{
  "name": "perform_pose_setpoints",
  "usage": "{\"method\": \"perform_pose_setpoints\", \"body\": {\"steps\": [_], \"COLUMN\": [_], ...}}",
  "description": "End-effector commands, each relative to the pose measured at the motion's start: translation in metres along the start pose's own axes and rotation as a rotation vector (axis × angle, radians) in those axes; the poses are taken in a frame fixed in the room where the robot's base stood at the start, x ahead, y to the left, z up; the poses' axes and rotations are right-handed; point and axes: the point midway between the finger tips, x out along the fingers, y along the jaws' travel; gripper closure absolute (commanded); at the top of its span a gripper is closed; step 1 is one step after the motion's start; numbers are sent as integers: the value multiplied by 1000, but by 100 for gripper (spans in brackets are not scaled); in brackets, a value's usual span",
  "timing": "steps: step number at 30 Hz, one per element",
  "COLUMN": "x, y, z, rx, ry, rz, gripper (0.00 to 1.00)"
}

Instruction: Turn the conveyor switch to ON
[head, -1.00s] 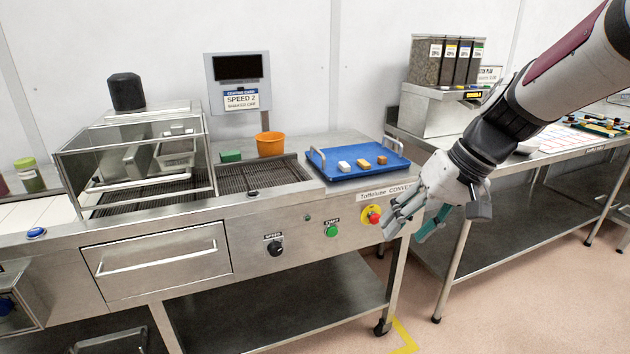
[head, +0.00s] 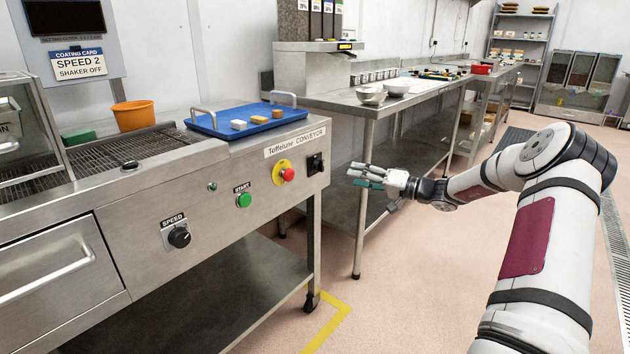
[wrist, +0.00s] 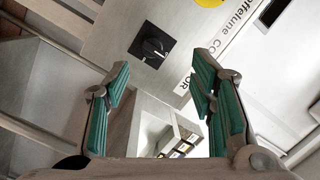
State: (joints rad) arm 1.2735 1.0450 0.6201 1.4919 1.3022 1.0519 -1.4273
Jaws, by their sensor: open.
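The conveyor switch (head: 315,163) is a small black rotary knob on a dark square plate. It sits at the right end of the conveyor's front panel, right of the red stop button. In the wrist view the switch (wrist: 153,46) shows ahead of the fingers, above and left of the gap between them. Its position labels are too small to read. My gripper (head: 358,174) is open and empty, to the right of the switch and apart from it. In the wrist view its teal-padded fingers (wrist: 160,95) stand wide apart.
The red stop button (head: 288,174) on a yellow disc, the green start button (head: 243,199) and the speed knob (head: 179,237) share the panel. A steel table (head: 345,101) stands behind my gripper.

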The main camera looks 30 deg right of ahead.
Motion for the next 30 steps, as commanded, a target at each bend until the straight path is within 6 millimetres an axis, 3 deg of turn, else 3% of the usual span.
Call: {"method": "perform_pose_setpoints", "body": {"steps": [1, 4, 8, 21, 30], "x": [-6, -10, 1, 84, 121], "y": [10, 17, 17, 17, 16], "z": [-4, -8, -9, -11, -15], "rx": [1, -1, -2, -1, 0], "ry": [30, 57, 58, 54, 56], "rz": [-4, -7, -8, -8, -6], "gripper": [50, 50, 50, 50, 50]}}
